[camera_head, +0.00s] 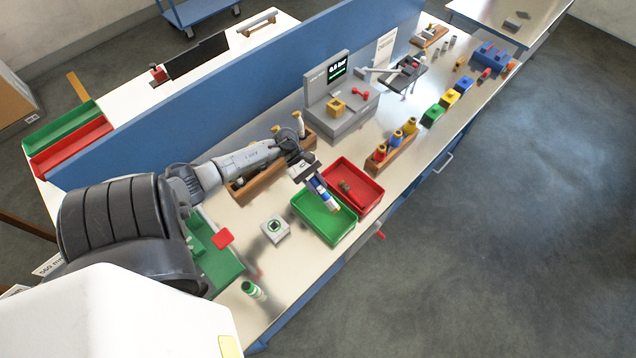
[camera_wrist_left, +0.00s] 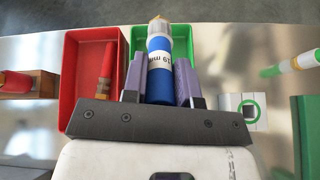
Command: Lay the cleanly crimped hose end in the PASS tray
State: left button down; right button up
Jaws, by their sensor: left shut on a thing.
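My left gripper (camera_head: 317,185) is shut on a blue hose end (camera_head: 326,196) with a white band. In the left wrist view the blue hose end (camera_wrist_left: 160,78) sits between two grey-purple fingers, its "19 mm" band and pale metal tip pointing away from my wrist. The hose end is over the green tray (camera_head: 344,234); I cannot tell whether it touches the tray floor. The green tray's wall also shows in the left wrist view (camera_wrist_left: 136,38). I can read no PASS lettering. My right gripper is not in view.
A red tray (camera_head: 372,203) stands against the green one and holds a red hose piece (camera_wrist_left: 105,68). A white block with a green ring (camera_head: 275,229) is left of the green tray. A wooden rack (camera_head: 390,152) with several hose ends stands beyond the red tray.

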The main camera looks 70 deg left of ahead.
pick_arm(q)
jog(key=shift+f+b, duration=1.45)
jog(key=shift+f, duration=1.5)
jog(key=c, duration=0.8)
grip_release()
jog(key=b+v, duration=0.4)
jog(key=v, duration=0.9)
jog(key=shift+a+r, duration=0.2)
jog(key=shift+a, duration=0.1)
